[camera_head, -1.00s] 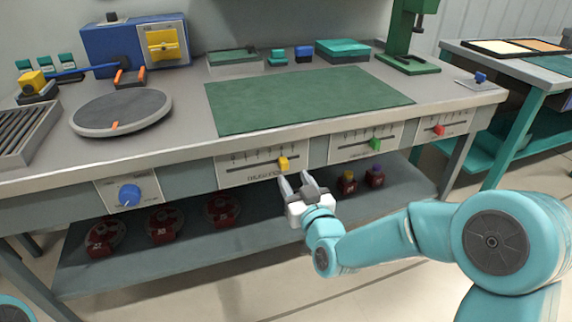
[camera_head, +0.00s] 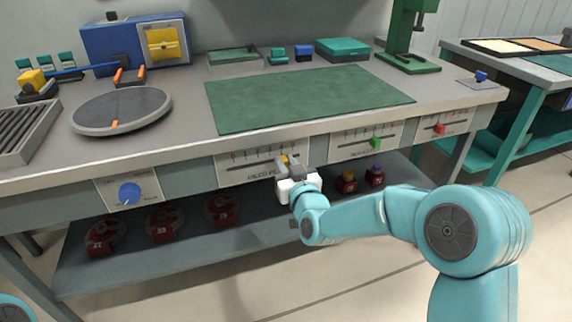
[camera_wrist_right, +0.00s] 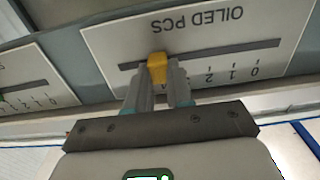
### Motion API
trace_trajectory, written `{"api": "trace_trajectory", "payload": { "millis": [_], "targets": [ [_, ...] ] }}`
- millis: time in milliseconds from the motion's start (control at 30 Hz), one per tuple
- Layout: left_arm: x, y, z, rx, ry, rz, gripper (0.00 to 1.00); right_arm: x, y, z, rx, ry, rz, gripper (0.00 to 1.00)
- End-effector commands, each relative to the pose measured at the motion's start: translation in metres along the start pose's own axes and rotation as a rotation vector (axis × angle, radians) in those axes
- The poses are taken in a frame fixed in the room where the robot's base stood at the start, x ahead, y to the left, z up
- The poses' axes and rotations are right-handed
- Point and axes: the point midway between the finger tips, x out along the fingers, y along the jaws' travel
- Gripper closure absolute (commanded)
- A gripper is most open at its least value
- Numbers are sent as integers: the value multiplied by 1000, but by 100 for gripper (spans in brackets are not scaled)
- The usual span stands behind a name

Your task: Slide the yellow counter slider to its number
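The yellow counter slider (camera_head: 284,159) sits toward the right end of the slot in a white scale panel (camera_head: 232,176) on the bench front. In the right wrist view the yellow slider (camera_wrist_right: 157,67) shows upside down in the slot of the panel marked "OILED PCS". Digits 0, 1 and 2 are readable there; the higher ones are hidden by the fingers. My right gripper (camera_wrist_right: 161,75) is open, with its fingertips at the slider, one to each side; I cannot tell whether they touch it. In the head view my right gripper (camera_head: 288,162) partly covers the slider. My left gripper is not in view.
A green slider (camera_head: 376,143) and a red slider (camera_head: 439,129) are on panels to the right. A blue knob (camera_head: 129,194) is to the left. A lower shelf (camera_head: 190,250) with red items lies under the bench. The floor in front is clear.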

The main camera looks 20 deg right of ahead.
Motion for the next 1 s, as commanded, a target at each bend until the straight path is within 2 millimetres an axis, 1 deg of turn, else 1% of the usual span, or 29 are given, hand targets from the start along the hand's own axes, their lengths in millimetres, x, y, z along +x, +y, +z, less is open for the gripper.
{"api": "trace_trajectory", "payload": {
  "millis": [67,167,267,300,400,533,600,700,967,1000],
  "targets": [
    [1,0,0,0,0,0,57,0,-3,0,0,0,-1,100],
    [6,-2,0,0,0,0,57,0,-18,2,1,2,-5,100],
    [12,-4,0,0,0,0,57,0,-45,2,1,3,-8,100],
    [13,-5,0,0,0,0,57,0,-57,2,1,3,-8,100],
    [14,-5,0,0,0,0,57,0,-85,0,0,3,-7,100],
    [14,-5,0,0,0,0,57,0,-111,-1,0,3,-4,100],
    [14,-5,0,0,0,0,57,0,-119,0,-1,2,-3,100],
    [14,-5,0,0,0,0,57,0,-124,-1,0,2,-1,100],
    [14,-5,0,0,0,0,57,0,-126,-1,-1,2,-4,100],
    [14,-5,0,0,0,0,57,0,-127,-1,-1,2,-5,76]
  ]
}}
